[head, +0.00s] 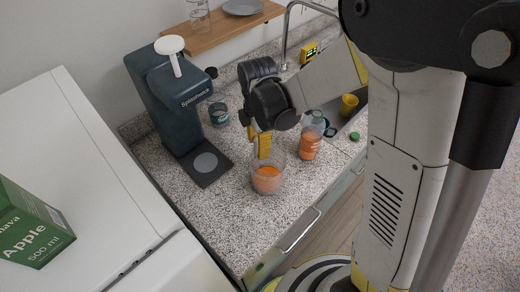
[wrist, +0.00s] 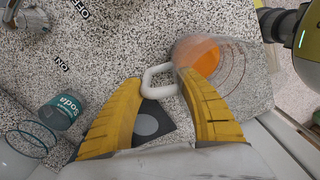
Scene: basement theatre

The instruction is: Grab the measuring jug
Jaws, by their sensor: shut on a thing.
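The measuring jug (head: 267,180) is clear, holds orange liquid, and appears to stand on the speckled counter near its front edge. In the wrist view the jug (wrist: 222,65) is at upper right, with ring markings and a white loop handle (wrist: 150,82) on its left side. My gripper (head: 262,147) reaches down just behind the jug in the head view. The right finger overlaps the jug's wall, and the exact contact is partly hidden.
A dark dispenser (head: 170,95) stands left on the counter. A soda cup (wrist: 62,110) is behind the gripper. Another clear container with orange contents (head: 309,145) stands right of the jug, near the sink and a yellow cup (head: 348,105). A green carton (head: 30,225) is at far left.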

